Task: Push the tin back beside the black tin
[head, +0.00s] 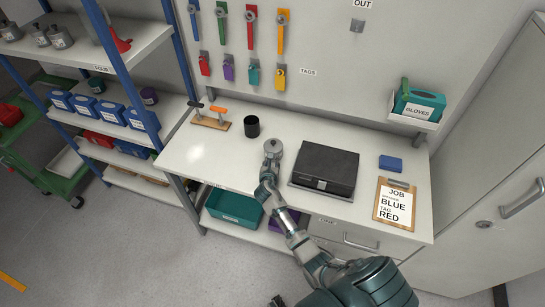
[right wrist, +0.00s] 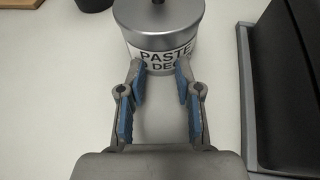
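A silver tin (head: 273,146) with a knob on its lid stands upright on the white bench. In the right wrist view the tin (right wrist: 160,30) shows a white label reading "PASTE" and part of a second line. The black tin (head: 251,127) stands behind it to the left, a small gap away; its base (right wrist: 92,4) shows at the top edge of the right wrist view. My right gripper (right wrist: 161,68) is open, its blue-padded fingers apart and empty. Its fingertips are at the tin's near side; I cannot tell if they touch.
A black case (head: 325,168) lies close right of the silver tin. A wooden rack (head: 211,119) with two handled tools stands at the back left. A clipboard (head: 395,204) and blue block (head: 390,163) lie at the right.

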